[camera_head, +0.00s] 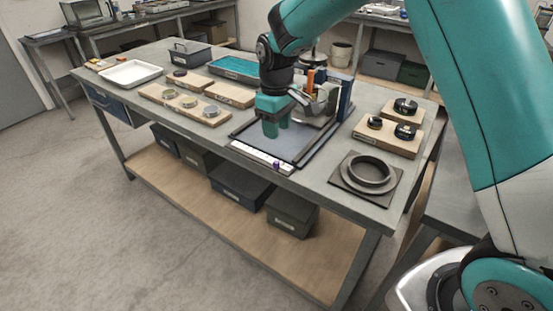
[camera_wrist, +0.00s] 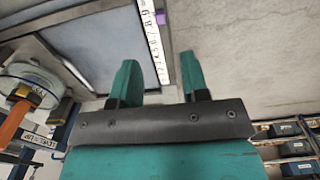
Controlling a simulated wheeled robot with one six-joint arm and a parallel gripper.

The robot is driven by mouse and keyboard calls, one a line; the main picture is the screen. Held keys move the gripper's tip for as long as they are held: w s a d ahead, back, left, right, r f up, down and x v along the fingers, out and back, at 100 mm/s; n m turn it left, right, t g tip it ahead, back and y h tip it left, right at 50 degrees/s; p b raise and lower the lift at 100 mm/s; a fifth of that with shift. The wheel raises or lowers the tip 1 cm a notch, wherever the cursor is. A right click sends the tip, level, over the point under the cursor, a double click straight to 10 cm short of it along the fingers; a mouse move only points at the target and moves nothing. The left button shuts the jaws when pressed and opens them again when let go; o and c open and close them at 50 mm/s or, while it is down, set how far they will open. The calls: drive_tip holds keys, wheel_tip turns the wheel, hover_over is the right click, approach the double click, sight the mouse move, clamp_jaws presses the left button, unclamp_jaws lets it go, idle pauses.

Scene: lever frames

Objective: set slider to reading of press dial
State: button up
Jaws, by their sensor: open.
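The slider is a small purple block (camera_head: 277,165) on a white numbered strip (camera_head: 255,154) along the front edge of a dark-framed panel. In the wrist view the purple slider (camera_wrist: 161,18) is at the top edge beside the strip (camera_wrist: 153,42); the number it marks is too small to tell. The press (camera_head: 318,106) stands behind and right of my gripper, with an orange part (camera_head: 310,80). Its round pale part (camera_wrist: 34,82) shows at left in the wrist view; the dial reading is not legible. My gripper (camera_head: 277,128) is open and empty above the panel, apart from the slider.
A blue upright (camera_head: 345,100) stands right of the press. A black ring on a plate (camera_head: 370,174) and a wooden board with black knobs (camera_head: 388,134) lie to the right. Boards with discs (camera_head: 185,103), a teal tray (camera_head: 236,68) and a white tray (camera_head: 131,74) lie left.

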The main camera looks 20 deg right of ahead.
sight(277, 161)
wheel_tip(277, 161, down, 11)
drive_tip(key=shift+f+p, duration=0.15)
drive_tip(key=shift+p, duration=0.5)
clamp_jaws()
